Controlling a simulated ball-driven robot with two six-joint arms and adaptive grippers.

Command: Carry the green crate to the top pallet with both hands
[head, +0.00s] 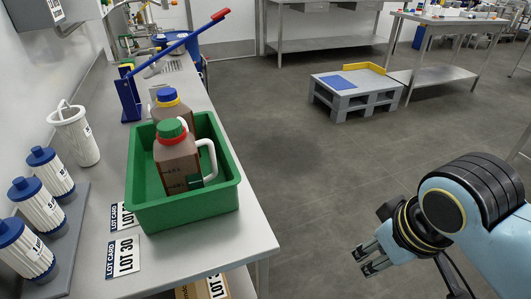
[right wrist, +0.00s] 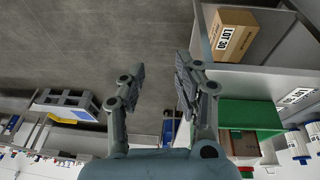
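The green crate (head: 185,213) stands on the steel bench near its right edge. In it are a brown jug with a green cap and red ring (head: 178,160) and another with a blue cap (head: 170,108). The grey pallet stack (head: 352,97) stands on the floor farther back, its top bearing a blue patch and a yellow edge piece; it also shows in the right wrist view (right wrist: 75,102). My right gripper (head: 364,260) is open and empty over the floor, right of the bench and apart from the crate. The crate appears at right in the right wrist view (right wrist: 250,115). My left gripper is out of view.
White canisters with blue caps (head: 40,205) stand left of the crate. A lot card (head: 123,256) lies before it. A blue lever press with a red handle (head: 130,98) stands behind. A cardboard box (right wrist: 233,34) sits below the bench. The floor between bench and pallet is clear.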

